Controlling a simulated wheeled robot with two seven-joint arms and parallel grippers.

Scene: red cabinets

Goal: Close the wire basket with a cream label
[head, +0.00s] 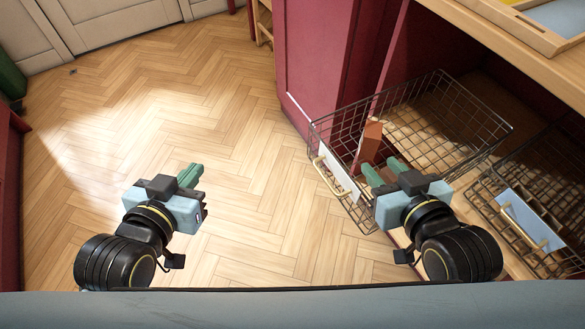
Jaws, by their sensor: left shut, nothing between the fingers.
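The wire basket with a cream label (465,152) is dark mesh and sticks out of the red cabinet's open shelf, over the floor. Its cream label (341,178) and pale handle (325,176) are on its front, facing left. A reddish-brown item (371,140) stands inside it. My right gripper (384,171) is open, with its fingers overlapping the basket's near side in the picture; I cannot tell whether they touch it. It looks empty. My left gripper (191,172) is shut and empty over the floor, well left of the basket.
A second wire basket with a blue label (530,218) sits at the right, close to my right arm. A wooden counter (500,40) with a tray lies above the shelf. A red cabinet side (310,60) stands behind the basket. The wood floor at left is clear.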

